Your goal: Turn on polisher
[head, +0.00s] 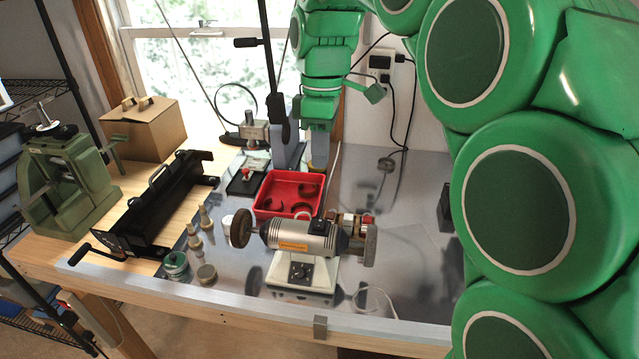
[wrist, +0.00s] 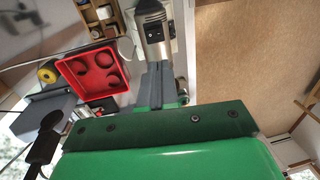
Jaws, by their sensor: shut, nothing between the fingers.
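The polisher (head: 302,238) stands near the table's front edge, a silver motor with an orange label and a wheel at each end. A small black box (head: 321,226) sits on top of the motor. My gripper (head: 319,158) is behind the polisher and apart from it, beyond the red tray, pointing down. In the wrist view its grey fingers (wrist: 157,85) are together and empty, and the polisher (wrist: 151,22) shows past their tips. I cannot tell whether the polisher is running.
The red tray (head: 258,209) with dark curved pieces lies just behind the polisher. Cone-shaped parts (head: 206,218) and a jar (head: 176,266) stand left of it. A black bending tool (head: 165,205), a green press (head: 65,185) and a cardboard box (head: 143,128) are farther left. The metal tabletop at right is mostly clear.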

